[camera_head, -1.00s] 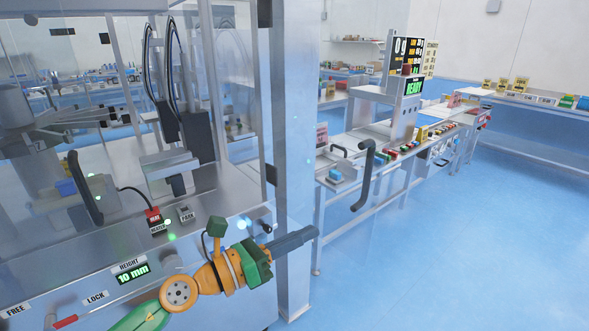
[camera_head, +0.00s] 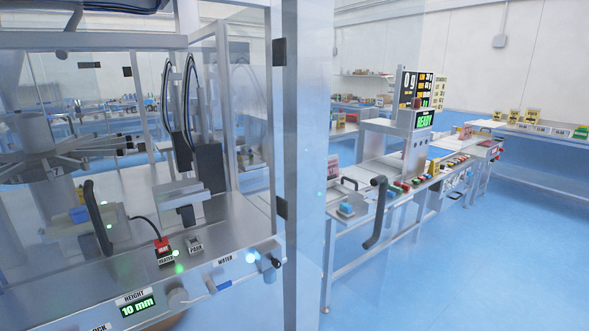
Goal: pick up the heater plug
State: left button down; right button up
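The heater plug (camera_head: 162,244) is a small red block with a black cable rising from it to the upper left. It sits in the dark socket marked HEATER (camera_head: 166,260) on the steel machine front, at the lower left of the head view. The socket marked PARK (camera_head: 195,245) is just to its right and looks empty. Neither of my grippers shows in the head view, so I cannot see how far they are from the plug.
A black handle (camera_head: 98,217) stands left of the plug. The HEIGHT display (camera_head: 138,307) reads 10 mm below it. A steel post (camera_head: 308,170) rises to the right. A bench with a READY display (camera_head: 424,119) stands beyond, with open blue floor (camera_head: 480,270).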

aim_at(162, 248)
jog(key=i+l+u, duration=0.4)
jog(key=l, duration=0.25)
jog(key=i+l+u, duration=0.1)
jog(key=l+u, duration=0.35)
jog(key=l, duration=0.2)
jog(key=l+u, duration=0.4)
jog(key=l, duration=0.3)
jog(key=l+u, duration=0.45)
jog(key=l, duration=0.35)
